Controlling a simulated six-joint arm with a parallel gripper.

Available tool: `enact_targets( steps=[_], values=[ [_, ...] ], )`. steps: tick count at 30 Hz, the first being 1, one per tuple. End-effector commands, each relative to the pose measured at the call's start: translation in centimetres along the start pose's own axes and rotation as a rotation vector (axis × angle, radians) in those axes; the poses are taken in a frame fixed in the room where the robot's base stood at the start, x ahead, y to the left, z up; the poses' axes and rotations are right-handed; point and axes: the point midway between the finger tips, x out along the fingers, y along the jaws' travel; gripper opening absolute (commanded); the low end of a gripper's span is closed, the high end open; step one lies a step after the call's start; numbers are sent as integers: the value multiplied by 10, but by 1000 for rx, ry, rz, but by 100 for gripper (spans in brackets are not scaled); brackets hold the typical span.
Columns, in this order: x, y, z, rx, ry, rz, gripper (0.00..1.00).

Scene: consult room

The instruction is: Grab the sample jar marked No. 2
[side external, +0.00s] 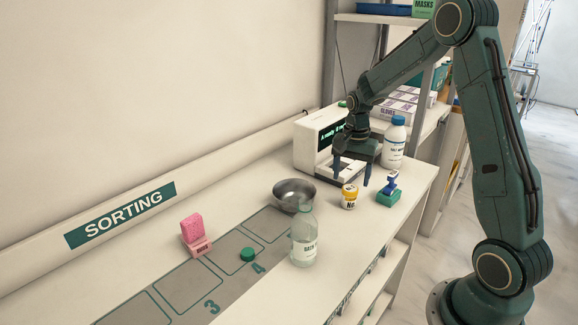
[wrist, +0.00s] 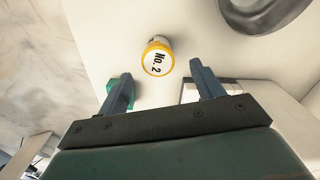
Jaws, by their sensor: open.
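The sample jar marked No. 2 (wrist: 157,58) shows in the wrist view with a yellow rim and a white lid reading "No. 2". In the side view, a small jar with a yellow lid (side external: 349,196) stands upright on the counter; its label is only partly readable. My gripper (side external: 352,181) is open and empty, with its blue fingers pointing down above the counter, close to the jar and behind it in the side view. In the wrist view the jar lies beyond the fingertips of my gripper (wrist: 163,75), roughly centred between them and apart from both.
A green-and-blue stamp-like item (side external: 389,192) stands right of the jar. A blue-capped bottle (side external: 395,143) and a white device (side external: 312,147) are behind. A steel bowl (side external: 294,193), a clear bottle (side external: 304,242), a green cap (side external: 247,254) and a pink item (side external: 194,235) stand left.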

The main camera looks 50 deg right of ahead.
Motion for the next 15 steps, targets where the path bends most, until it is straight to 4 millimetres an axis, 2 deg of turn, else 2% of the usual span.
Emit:
enact_targets(
  steps=[5,15],
  values=[
    [15,1,0,0,-2,2,67],
    [21,1,0,0,-1,1,67]
  ],
)
